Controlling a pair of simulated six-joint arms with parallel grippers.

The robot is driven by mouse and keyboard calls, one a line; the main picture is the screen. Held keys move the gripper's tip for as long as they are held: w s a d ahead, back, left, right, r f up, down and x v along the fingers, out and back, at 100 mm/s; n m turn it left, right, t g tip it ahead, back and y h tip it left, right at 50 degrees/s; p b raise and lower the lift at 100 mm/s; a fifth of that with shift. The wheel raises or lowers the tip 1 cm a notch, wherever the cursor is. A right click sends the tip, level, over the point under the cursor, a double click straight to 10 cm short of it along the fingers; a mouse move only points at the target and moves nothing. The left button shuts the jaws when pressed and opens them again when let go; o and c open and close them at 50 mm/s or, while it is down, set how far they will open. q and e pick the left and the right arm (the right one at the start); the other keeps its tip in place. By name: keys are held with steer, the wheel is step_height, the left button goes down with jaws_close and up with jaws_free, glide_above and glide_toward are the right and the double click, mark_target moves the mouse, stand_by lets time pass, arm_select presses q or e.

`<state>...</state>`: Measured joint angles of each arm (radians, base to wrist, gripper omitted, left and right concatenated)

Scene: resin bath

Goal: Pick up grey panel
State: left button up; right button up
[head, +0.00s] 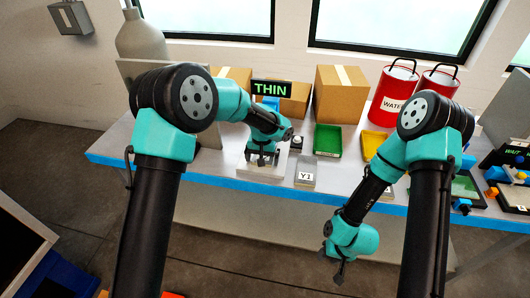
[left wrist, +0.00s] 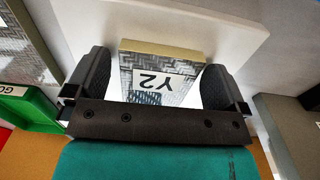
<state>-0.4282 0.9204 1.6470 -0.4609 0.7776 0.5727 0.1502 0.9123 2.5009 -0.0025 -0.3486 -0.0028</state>
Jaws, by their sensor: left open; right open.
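A grey, woven-textured panel labelled Y2 (left wrist: 158,78), with a pale yellow edge, lies between the fingers of my left gripper (left wrist: 156,84) in the left wrist view. The fingers are open, one on each side of it; whether they touch it I cannot tell. In the head view my left gripper (head: 262,160) points down over a white plate (head: 258,174) on the bench and hides the Y2 panel. A similar grey piece labelled Y1 (head: 306,172) lies just to its right. My right gripper (head: 340,270) hangs open and empty in front of the bench.
A green tray (head: 328,140) and a yellow tray (head: 373,143) stand right of the left gripper. Cardboard boxes (head: 341,95), a THIN sign (head: 271,87) and red cans (head: 395,92) stand behind. The blue bench edge (head: 228,187) runs in front.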

arm_select(q)
steer(key=c, duration=0.9)
steer(key=shift+c, duration=0.2)
steer(key=shift+r, duration=0.85)
steer(key=shift+s+r, duration=0.2)
steer(key=shift+r, duration=0.3)
steer(key=shift+s+r, duration=0.2)
steer(key=shift+r, duration=0.3)
steer(key=s, duration=0.5)
steer(key=s+r, duration=0.1)
steer(key=s, duration=0.9)
steer(key=shift+s+r, duration=0.1)
steer(key=shift+r, duration=0.05)
